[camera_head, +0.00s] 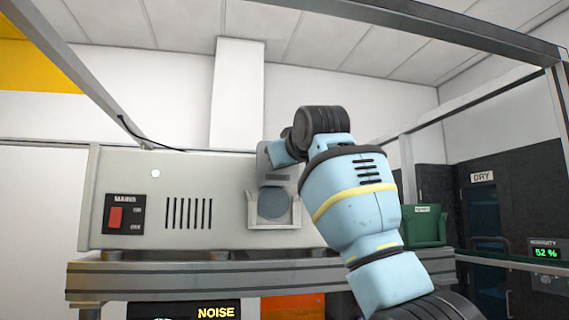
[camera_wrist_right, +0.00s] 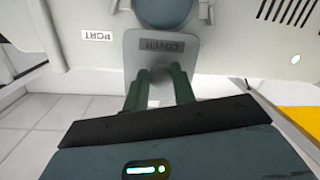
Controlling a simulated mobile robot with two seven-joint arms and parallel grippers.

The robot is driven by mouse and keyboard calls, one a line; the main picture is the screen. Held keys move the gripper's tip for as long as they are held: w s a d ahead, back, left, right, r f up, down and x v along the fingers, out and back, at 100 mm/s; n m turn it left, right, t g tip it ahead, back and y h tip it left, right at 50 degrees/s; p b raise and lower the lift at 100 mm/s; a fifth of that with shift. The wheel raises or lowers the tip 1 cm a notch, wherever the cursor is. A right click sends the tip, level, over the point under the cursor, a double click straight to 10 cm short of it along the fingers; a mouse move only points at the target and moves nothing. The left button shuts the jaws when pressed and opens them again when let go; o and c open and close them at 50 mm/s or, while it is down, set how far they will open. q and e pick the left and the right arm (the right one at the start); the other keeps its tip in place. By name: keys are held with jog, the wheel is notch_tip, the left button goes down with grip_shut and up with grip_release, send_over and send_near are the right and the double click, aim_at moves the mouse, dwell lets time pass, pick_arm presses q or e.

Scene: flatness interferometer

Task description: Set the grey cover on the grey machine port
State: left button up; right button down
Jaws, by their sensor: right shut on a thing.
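The grey cover (camera_wrist_right: 161,46), a flat plate marked COVER, is held between the green fingers of my right gripper (camera_wrist_right: 161,76). In the head view the cover (camera_head: 279,177) is upright at the front of the grey machine, partly hidden by my right arm. The grey machine port (camera_head: 273,204) has a round blue-grey face inside a pale U-shaped frame, just below the cover's label. In the wrist view, which is upside down, the port's round face (camera_wrist_right: 165,9) is cut by the top edge. I cannot tell whether the cover touches the frame. My left gripper is not in view.
The grey machine (camera_head: 150,190) stands on a metal bench (camera_head: 180,280), with a red MAINS switch (camera_head: 115,217) and vent slots at left. A green box (camera_head: 425,228) sits right of my arm. Metal frame bars cross overhead.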

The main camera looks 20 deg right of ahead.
jog(key=shift+s+g, duration=0.1)
jog(key=shift+g, duration=0.5)
jog(key=shift+w, duration=0.25)
dwell(0.6)
jog(key=shift+w, duration=0.5)
